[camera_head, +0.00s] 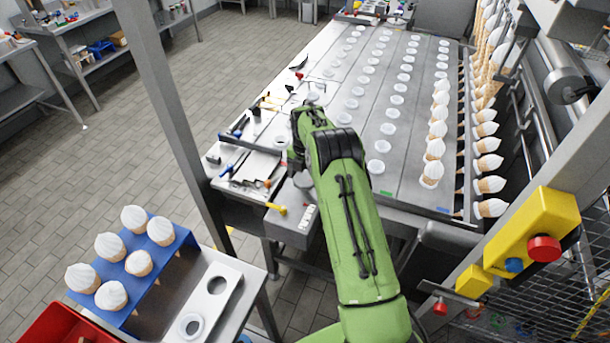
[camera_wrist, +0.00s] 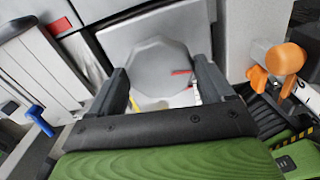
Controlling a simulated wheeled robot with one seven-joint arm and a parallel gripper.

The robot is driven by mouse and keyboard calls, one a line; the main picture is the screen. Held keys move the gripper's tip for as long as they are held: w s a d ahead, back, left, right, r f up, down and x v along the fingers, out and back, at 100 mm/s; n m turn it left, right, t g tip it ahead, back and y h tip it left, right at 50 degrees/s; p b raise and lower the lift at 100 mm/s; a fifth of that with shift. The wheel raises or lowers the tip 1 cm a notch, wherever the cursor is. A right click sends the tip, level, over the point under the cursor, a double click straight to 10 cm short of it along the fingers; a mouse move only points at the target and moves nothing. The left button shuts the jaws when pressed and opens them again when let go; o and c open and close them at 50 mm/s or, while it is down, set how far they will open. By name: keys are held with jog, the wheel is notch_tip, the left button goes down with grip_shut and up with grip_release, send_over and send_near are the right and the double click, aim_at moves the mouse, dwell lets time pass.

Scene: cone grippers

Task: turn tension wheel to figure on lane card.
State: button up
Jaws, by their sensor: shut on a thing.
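A grey faceted tension wheel (camera_wrist: 158,66) with a red line on its face sits between the two dark fingers of my gripper (camera_wrist: 165,88) in the wrist view. The gripper is shut on the wheel, one finger on each side. A pale surface with a bit of yellow shows just below the wheel, partly hidden by it and the fingers. In the head view my green arm reaches to the table's near left corner and hides most of the gripper. A small white card with red marks (camera_head: 308,217) is on the grey box there; its figure is too small to read.
A yellow-handled knob (camera_head: 277,208) and several tools lie close by at the table's left edge. Orange (camera_wrist: 284,60) and blue (camera_wrist: 40,120) handles flank the gripper. Rows of white cups and filled cones cover the table. A blue cone rack (camera_head: 150,262) stands front left.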

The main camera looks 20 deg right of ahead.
jog(key=shift+m, duration=0.3)
